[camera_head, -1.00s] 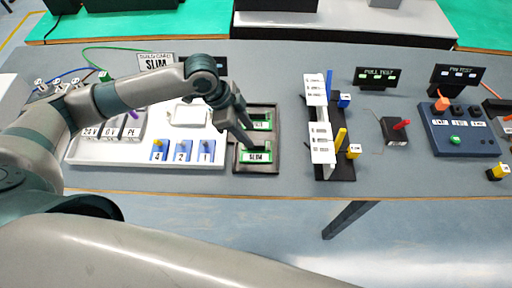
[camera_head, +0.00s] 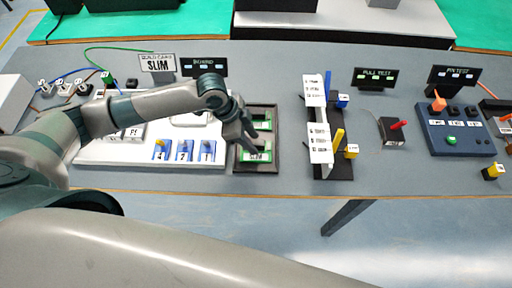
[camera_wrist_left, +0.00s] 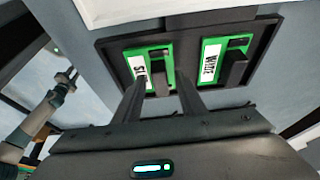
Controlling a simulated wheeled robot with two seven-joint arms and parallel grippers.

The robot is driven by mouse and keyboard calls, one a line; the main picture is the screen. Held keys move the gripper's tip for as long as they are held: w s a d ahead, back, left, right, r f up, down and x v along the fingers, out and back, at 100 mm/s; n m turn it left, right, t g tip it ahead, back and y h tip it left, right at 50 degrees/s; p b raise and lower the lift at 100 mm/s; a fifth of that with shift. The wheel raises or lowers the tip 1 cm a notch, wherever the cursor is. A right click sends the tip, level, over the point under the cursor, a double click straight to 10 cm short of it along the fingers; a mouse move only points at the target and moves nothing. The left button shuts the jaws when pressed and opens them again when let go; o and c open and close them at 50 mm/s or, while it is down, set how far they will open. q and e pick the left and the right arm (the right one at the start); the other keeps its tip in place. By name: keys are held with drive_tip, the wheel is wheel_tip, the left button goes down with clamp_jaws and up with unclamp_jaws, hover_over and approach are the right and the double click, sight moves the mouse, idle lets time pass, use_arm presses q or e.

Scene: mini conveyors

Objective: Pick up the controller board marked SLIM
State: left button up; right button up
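The board marked SLIM (camera_head: 257,157) is green with a white label and lies in the front slot of a dark tray (camera_head: 241,168). In the left wrist view the SLIM board (camera_wrist_left: 141,66) has a dark raised block on it, and its label is partly hidden by a finger. My left gripper (camera_head: 250,147) is just above it, pointing down. In the left wrist view my left gripper (camera_wrist_left: 162,90) is open, with its fingers on either side of the block. I cannot tell if they touch it. My right gripper (camera_wrist_left: 66,78) seems to show small in that view.
A second green board (camera_wrist_left: 211,62), marked WIDE, lies beside SLIM in the tray. A white panel (camera_head: 150,153) with blue numbered switches is left of the tray. A white labelled rack (camera_head: 320,143) stands to the right. Bare table lies between tray and rack.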

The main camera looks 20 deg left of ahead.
use_arm(q)
clamp_jaws()
drive_tip(key=shift+r, duration=0.1)
drive_tip(key=shift+r+b, duration=0.3)
drive_tip(key=shift+r, duration=0.1)
drive_tip(key=r, duration=0.1)
drive_tip(key=r+b, duration=0.1)
drive_tip(key=r, duration=0.1)
drive_tip(key=shift+s+d+r, duration=0.15)
drive_tip(key=shift+d, duration=0.1)
drive_tip(key=s+d+r+b, duration=0.2)
drive_tip(key=s+d+r, duration=0.4)
drive_tip(key=s+d, duration=0.1)
drive_tip(key=shift+s+d+r+b, duration=0.35)
drive_tip(key=shift+s+d+r, duration=0.05)
drive_tip(key=shift+d, duration=0.05)
